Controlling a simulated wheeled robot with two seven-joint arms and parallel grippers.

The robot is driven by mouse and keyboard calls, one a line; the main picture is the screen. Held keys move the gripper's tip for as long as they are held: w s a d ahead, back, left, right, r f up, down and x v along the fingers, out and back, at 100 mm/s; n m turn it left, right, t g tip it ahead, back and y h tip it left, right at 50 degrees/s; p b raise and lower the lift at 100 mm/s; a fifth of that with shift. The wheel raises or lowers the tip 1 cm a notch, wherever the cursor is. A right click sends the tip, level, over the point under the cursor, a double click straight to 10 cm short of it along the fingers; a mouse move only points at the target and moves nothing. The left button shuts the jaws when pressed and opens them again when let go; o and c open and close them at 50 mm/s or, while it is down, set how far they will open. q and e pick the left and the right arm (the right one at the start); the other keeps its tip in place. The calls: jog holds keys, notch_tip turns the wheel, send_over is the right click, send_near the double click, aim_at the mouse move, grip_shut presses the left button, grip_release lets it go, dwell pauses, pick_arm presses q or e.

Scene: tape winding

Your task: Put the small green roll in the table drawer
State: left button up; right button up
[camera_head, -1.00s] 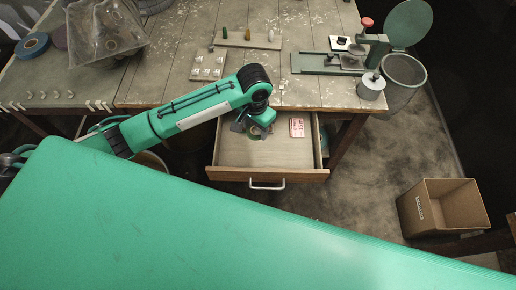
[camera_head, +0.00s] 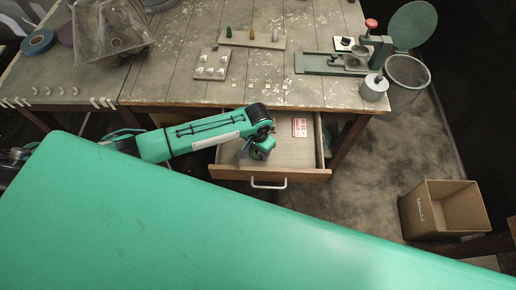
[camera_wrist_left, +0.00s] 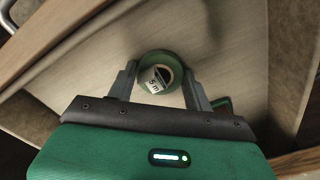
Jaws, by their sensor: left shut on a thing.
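The small green roll (camera_wrist_left: 157,73) is between the fingers of my left gripper (camera_wrist_left: 160,84) in the left wrist view, with a "5 m" label in its middle. My left gripper is shut on it. In the head view, my left gripper (camera_head: 259,153) is over the open table drawer (camera_head: 228,158), inside its walls. The roll is mostly hidden by my arm there. I cannot tell whether the roll touches the drawer floor. My right gripper is not in view.
A red-and-white card (camera_head: 299,127) lies in the drawer's back right. The table (camera_head: 180,80) above holds a peg board (camera_head: 252,40), a small tray (camera_head: 211,64) and a green press (camera_head: 330,64). A cardboard box (camera_head: 443,209) stands on the floor at right.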

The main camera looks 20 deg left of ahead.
pick_arm(q)
jog(key=o, duration=0.9)
jog(key=shift+f, duration=0.1)
jog(key=shift+o, duration=0.2)
notch_tip(320, 180, up, 12)
jog(key=shift+r, duration=0.2)
